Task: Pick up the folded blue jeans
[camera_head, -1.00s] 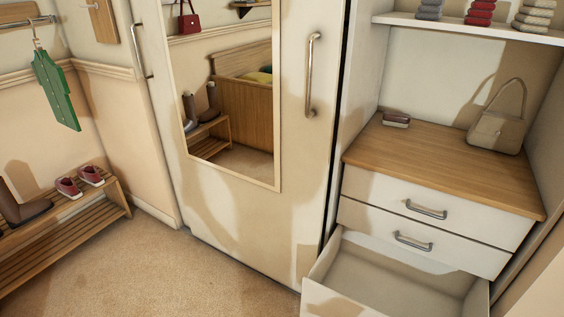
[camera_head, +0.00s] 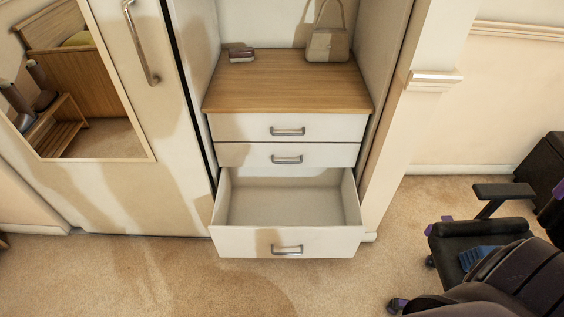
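A blue item (camera_head: 476,257) lies on the black seat of an office chair (camera_head: 468,240) at the lower right. It is small in the picture and the chair's backrest stands close in front of it. It may be the folded blue jeans, but I cannot tell for sure. No other blue clothing shows. The bottom drawer (camera_head: 287,241) of the wooden-topped unit is pulled out and looks empty. Neither of my grippers is in view.
A small brush-like object (camera_head: 241,54) and a beige handbag (camera_head: 328,45) stand on the wooden top (camera_head: 285,85). A mirrored wardrobe door (camera_head: 160,190) is at left. Carpet (camera_head: 330,285) is clear between the open drawer and the chair.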

